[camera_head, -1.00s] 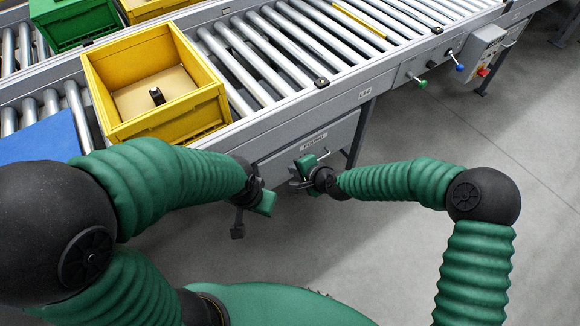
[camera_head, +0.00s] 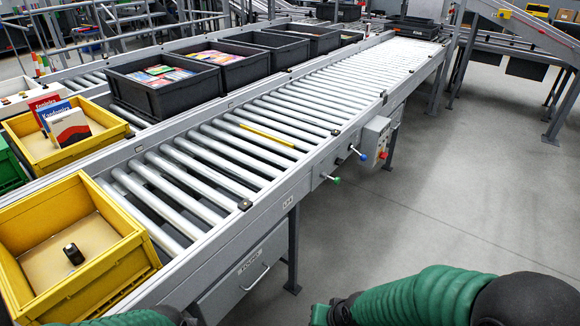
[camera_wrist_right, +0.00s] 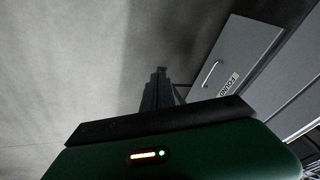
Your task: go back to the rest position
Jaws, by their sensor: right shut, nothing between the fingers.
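My right gripper (camera_wrist_right: 157,90) shows in the wrist view as dark fingers closed together with nothing between them, over the grey floor. In the head view only the top of my right wrist and green arm shows at the bottom edge, in front of the conveyor, clear of it. My left arm shows only as a sliver of green sleeve and dark wrist at the bottom left; its gripper is below the frame. A yellow crate (camera_head: 140,268) with a small black object (camera_head: 73,254) in it stands on the conveyor's near end.
The roller conveyor (camera_head: 215,165) runs from lower left to upper right. A drawer cabinet (camera_head: 243,277) hangs under its near side, close to my arms. A control box (camera_head: 376,138) with coloured knobs juts from its side. Open floor (camera_head: 460,190) lies to the right.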

